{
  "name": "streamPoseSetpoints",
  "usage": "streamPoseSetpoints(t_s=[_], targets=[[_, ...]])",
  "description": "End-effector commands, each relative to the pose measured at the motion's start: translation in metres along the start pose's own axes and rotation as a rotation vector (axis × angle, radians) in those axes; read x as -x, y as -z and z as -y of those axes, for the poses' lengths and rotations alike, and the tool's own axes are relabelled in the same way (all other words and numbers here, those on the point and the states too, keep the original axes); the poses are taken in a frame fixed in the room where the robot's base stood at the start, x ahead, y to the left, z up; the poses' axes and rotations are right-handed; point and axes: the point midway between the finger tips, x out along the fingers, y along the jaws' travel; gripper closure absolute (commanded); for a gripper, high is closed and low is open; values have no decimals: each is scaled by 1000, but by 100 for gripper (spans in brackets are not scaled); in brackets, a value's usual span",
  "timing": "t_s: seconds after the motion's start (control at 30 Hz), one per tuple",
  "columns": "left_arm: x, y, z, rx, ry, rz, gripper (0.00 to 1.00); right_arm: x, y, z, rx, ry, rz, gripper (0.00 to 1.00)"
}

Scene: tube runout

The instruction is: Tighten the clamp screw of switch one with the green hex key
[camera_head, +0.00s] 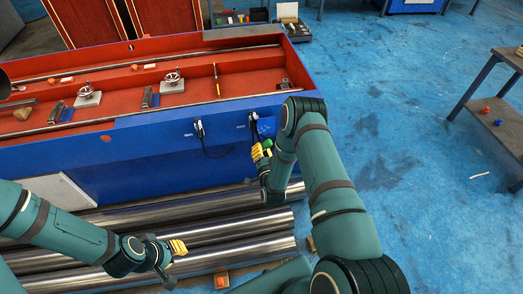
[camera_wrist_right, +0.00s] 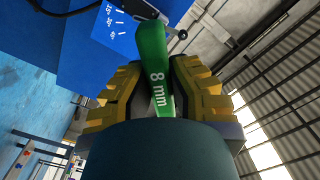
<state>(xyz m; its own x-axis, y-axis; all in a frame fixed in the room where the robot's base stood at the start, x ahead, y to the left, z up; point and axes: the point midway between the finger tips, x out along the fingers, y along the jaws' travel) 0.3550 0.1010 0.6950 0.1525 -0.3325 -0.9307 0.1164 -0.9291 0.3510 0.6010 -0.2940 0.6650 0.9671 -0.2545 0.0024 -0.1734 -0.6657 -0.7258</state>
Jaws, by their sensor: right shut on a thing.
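My right gripper (camera_head: 263,150) is in front of the blue side panel of the machine bed. In the right wrist view, its yellow fingers (camera_wrist_right: 158,95) are shut on the green hex key (camera_wrist_right: 157,65), marked 8 mm. A dark switch (camera_wrist_right: 142,10) with a cable shows just above the key; I cannot tell whether they touch. In the head view, two dark switches sit on the blue panel, one at left (camera_head: 199,128) and one at right (camera_head: 253,120); I cannot tell which is switch one. My left gripper (camera_head: 176,247) is low over the steel tubes, its opening unclear.
The blue machine bed (camera_head: 150,155) has a red trough with clamps on top. Several steel tubes (camera_head: 230,232) lie along its front. A wooden table (camera_head: 505,125) stands at the right. The blue floor (camera_head: 410,130) between is mostly clear.

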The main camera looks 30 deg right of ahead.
Motion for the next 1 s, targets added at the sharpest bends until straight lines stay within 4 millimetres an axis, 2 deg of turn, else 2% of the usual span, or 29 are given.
streamPoseSetpoints(t_s=[0.87, 0.9, 0.93, 0.97, 1.0], targets=[[-1, 0, 0, 0, 0, 0, 76, -20, 0, 0, 0, 1, -1, 100], [-1, 0, 0, 0, 0, 0, 76, -21, 0, 0, 0, 1, -1, 85], [-1, 0, 0, 0, 0, 0, 76, -20, 0, 0, 0, 1, -1, 95], [-1, 0, 0, 0, 0, 0, 76, -20, 0, 0, 0, 0, -1, 100], [-1, 0, 0, 0, 0, 0, 76, -20, 0, 0, 0, 0, -1, 100]])
